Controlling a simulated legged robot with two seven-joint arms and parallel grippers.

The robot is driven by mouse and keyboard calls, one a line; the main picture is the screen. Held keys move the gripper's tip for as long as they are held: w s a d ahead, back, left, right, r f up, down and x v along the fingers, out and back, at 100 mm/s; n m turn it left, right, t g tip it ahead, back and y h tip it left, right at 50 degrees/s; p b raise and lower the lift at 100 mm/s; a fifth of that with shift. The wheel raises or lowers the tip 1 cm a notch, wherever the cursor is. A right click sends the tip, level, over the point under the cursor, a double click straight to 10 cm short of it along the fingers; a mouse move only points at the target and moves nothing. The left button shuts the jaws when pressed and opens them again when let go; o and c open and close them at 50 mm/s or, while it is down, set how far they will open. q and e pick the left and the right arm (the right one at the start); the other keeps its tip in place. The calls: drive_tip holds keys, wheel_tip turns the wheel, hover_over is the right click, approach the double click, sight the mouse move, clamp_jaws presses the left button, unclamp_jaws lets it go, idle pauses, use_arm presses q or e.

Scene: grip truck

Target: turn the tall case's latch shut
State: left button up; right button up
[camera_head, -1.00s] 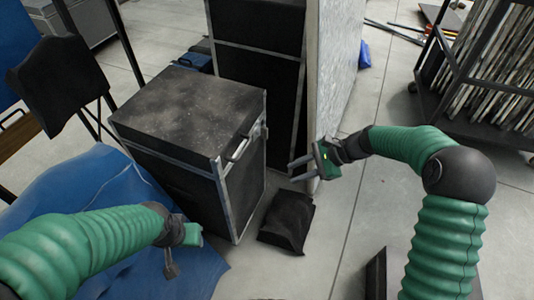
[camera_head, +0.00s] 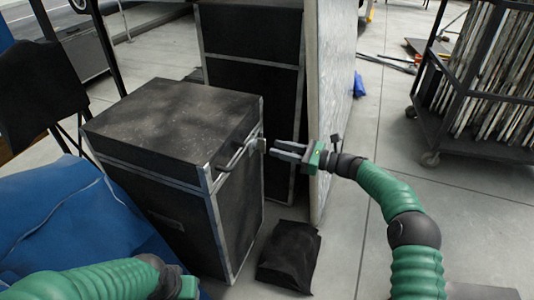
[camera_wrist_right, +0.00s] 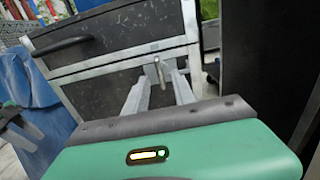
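The black case (camera_head: 228,215) with metal edging stands left of centre in the head view. Its front also shows in the wrist view (camera_wrist_right: 105,90). A small metal latch (camera_head: 261,145) sits near the case's upper right edge; in the wrist view the latch (camera_wrist_right: 158,72) looks like a short upright lever. My right gripper (camera_head: 273,149) is open and empty, its fingers pointing at the latch. In the wrist view its fingertips (camera_wrist_right: 158,78) are either side of the latch; contact cannot be told. My left gripper (camera_head: 186,287) is at the bottom edge, its fingers unclear.
A black bar handle (camera_head: 237,153) is on the case front, left of the latch. A taller black case (camera_head: 250,85) and a pale panel (camera_head: 332,90) stand behind. A black bag (camera_head: 290,255) lies on the floor. A wheeled rack (camera_head: 470,140) is at right; floor between is clear.

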sight(263, 141)
drive_tip(key=b+x, duration=0.1)
drive_tip(key=x, duration=0.3)
drive_tip(key=shift+w+a, duration=0.2)
drive_tip(key=shift+a, duration=0.15)
drive_tip(key=shift+c, duration=0.4)
clamp_jaws()
